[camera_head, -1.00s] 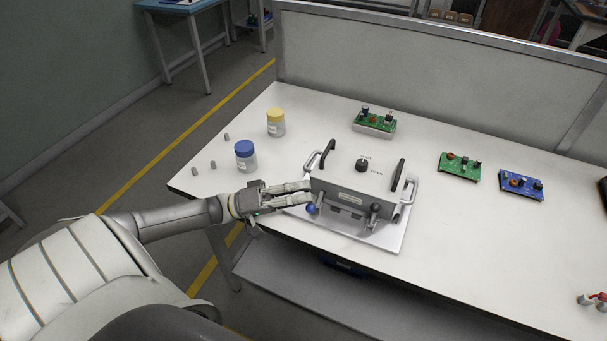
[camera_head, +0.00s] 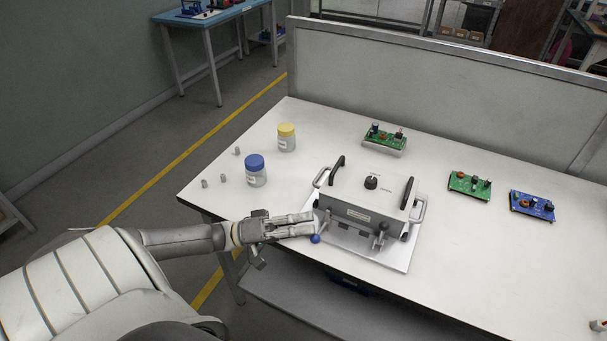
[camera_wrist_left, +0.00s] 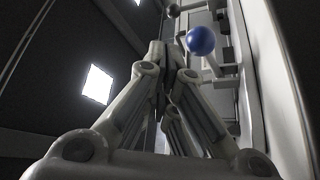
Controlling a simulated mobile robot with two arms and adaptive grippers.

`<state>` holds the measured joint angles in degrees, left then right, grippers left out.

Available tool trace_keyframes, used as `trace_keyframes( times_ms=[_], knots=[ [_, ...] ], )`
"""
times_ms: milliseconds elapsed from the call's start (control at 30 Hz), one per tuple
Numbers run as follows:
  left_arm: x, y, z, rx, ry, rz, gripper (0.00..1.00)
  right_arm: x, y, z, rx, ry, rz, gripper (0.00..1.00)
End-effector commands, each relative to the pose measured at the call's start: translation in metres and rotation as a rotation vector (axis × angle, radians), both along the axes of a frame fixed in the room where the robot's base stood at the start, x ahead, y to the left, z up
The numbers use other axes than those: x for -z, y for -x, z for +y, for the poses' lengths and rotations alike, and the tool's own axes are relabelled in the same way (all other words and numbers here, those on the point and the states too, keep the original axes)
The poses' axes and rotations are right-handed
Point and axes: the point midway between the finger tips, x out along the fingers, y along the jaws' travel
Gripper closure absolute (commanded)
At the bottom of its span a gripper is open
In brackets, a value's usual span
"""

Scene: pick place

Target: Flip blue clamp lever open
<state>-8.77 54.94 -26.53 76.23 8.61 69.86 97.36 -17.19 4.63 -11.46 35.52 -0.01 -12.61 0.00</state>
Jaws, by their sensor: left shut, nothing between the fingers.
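The blue clamp lever's ball knob (camera_head: 315,239) sticks out at the front left of a grey box fixture (camera_head: 365,199). My left gripper (camera_head: 312,223) is shut and empty, its fingertips right at the knob. In the left wrist view the blue knob (camera_wrist_left: 201,41) is just right of the shut fingertips (camera_wrist_left: 172,62); I cannot tell whether they touch it. A second, grey clamp (camera_head: 380,238) is at the fixture's front right.
The fixture sits on a light base plate (camera_head: 398,261) near the table's front edge. A blue-lidded jar (camera_head: 256,172) and a yellow-lidded jar (camera_head: 287,138) stand behind my left arm. Circuit boards (camera_head: 470,185) lie to the right. The table's right front is mostly clear.

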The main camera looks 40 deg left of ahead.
Motion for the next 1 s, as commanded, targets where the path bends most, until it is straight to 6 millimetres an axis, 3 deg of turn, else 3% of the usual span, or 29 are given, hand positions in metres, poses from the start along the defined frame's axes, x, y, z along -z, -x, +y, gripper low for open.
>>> trace_keyframes(
  times_ms=[467,1000],
  knots=[
    [0.002,0.003,0.004,-0.001,-0.001,0.002,1.0,0.0,0.0,-0.002,-0.001,0.002,0.0,0.6],
    [0.03,0.063,0.078,-0.002,-0.001,0.002,1.0,0.0,0.0,0.0,0.0,-0.001,0.0,0.6]
  ],
)
